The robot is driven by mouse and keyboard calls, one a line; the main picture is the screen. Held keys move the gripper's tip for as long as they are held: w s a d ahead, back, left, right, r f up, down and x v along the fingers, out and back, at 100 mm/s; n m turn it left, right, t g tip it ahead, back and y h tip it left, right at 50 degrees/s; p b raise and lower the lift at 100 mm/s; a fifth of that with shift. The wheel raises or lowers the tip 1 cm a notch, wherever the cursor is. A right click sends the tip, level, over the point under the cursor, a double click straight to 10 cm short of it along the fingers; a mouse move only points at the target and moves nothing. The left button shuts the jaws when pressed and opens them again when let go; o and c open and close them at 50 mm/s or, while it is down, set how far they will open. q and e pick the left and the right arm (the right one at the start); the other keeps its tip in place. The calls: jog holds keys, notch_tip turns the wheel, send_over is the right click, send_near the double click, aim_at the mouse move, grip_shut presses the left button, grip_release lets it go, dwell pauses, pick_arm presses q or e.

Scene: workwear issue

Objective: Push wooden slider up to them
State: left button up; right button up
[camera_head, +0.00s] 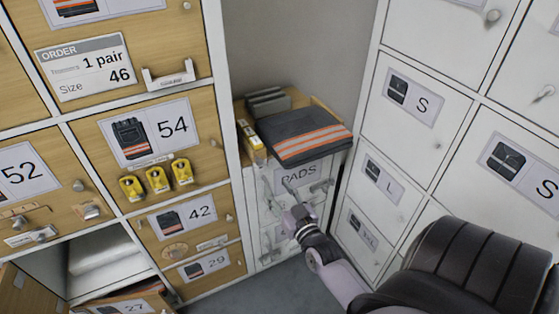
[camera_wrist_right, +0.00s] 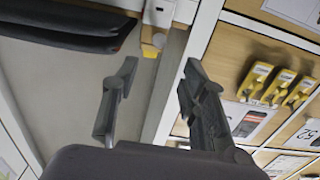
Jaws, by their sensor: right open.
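My right gripper (camera_head: 300,200) is in front of the white PADS cabinet (camera_head: 292,222), below its top. In the wrist view its two fingers (camera_wrist_right: 158,100) stand apart with nothing between them. A dark folded garment with orange and pale stripes (camera_head: 310,137) lies on the cabinet top, its front edge overhanging. A stack of grey pads (camera_head: 268,102) lies behind it. A wooden piece (camera_head: 327,107) shows behind the garment, mostly hidden; I cannot tell whether it is the slider. My left gripper is not in view.
A yellow and white box (camera_head: 251,143) stands at the cabinet top's left edge. White lockers (camera_head: 408,122) stand on the right. Grey floor (camera_head: 285,287) shows below.

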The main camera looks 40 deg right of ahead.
jog(key=shift+w+a, duration=0.1)
jog(key=shift+c, duration=0.8)
jog(key=a+n+y, duration=0.1)
jog(key=a+n, duration=0.1)
jog(key=n, duration=0.1)
jog(key=w+a+n+y, duration=0.1)
jog(key=a+n, duration=0.1)
jog(key=n, duration=0.1)
jog(key=w+a+r+n+g, duration=0.1)
jog(key=a+n, duration=0.2)
jog(key=shift+y, duration=0.4)
jog(key=c, duration=0.7)
notch_tip(320, 180, up, 4)
jog(key=n+h, duration=0.2)
jog(key=n, duration=0.1)
jog(key=shift+s+d+r+n+h, duration=0.1)
jog(key=shift+d+n+h, duration=0.05)
jog(key=shift+n+h, duration=0.2)
grip_shut()
send_over(253, 166)
jog(key=s+a, duration=0.3)
jog(key=s, duration=0.2)
jog(key=shift+w+f+p, duration=0.15)
jog(key=shift+f+p, duration=0.25)
jog(key=shift+f, duration=1.05)
